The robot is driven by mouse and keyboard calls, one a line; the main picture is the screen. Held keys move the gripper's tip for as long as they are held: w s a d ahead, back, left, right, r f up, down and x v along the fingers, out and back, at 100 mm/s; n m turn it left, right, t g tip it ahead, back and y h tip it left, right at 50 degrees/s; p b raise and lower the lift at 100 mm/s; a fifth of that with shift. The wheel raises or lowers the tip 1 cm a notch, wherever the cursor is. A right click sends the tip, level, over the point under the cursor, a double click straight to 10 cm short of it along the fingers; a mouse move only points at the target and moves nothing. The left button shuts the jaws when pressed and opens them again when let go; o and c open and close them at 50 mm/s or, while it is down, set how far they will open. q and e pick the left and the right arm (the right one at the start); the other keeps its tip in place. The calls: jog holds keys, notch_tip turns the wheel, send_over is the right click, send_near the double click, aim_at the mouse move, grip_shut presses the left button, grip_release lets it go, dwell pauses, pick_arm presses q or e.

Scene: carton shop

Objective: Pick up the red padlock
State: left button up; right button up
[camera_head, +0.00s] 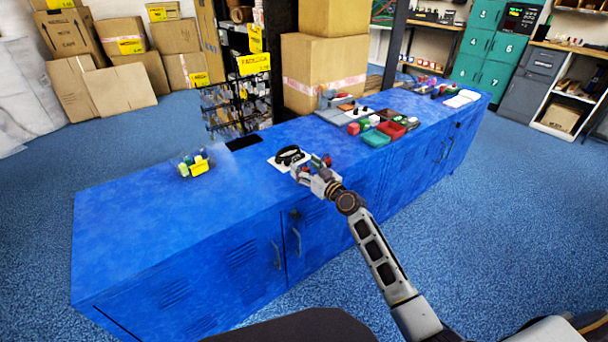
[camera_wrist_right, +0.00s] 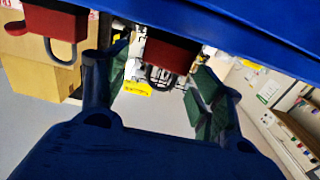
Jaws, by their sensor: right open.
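In the right wrist view a red padlock (camera_wrist_right: 172,52) with a grey shackle shows at the top middle, between my open fingers. Its upper part runs up to the blue counter's edge. A second red padlock-like thing (camera_wrist_right: 45,20) with a grey shackle is at the top left, outside the fingers. My right gripper (camera_wrist_right: 158,82) has green finger pads on both sides of the first padlock; I cannot tell if they touch it. In the head view my right gripper (camera_head: 314,174) is at the counter's front edge, beside small red things (camera_head: 327,161). My left gripper is not in view.
The long blue counter (camera_head: 150,225) fills the middle. To the right are red and green trays (camera_head: 376,138). A clear bin (camera_head: 195,166) stands left. The counter's left part is bare.

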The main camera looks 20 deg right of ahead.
jog(key=shift+w+a, duration=0.1)
jog(key=shift+w, duration=0.2)
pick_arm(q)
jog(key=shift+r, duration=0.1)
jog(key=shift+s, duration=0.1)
pick_arm(e)
jog(key=c, duration=1.4)
jog(key=shift+o, duration=0.2)
jog(key=shift+r, duration=0.15)
jog(key=shift+r, duration=0.2)
jog(key=shift+r+p, duration=0.45)
jog(key=shift+r, duration=0.2)
notch_tip(320, 180, up, 6)
jog(key=shift+r+p, duration=0.2)
jog(key=shift+p, duration=1.05)
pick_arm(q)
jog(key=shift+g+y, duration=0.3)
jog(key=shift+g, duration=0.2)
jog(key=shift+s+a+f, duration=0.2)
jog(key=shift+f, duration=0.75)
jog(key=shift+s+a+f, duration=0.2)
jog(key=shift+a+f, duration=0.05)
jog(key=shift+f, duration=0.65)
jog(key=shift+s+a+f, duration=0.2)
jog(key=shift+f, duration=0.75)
pick_arm(e)
jog(key=shift+r, duration=0.9)
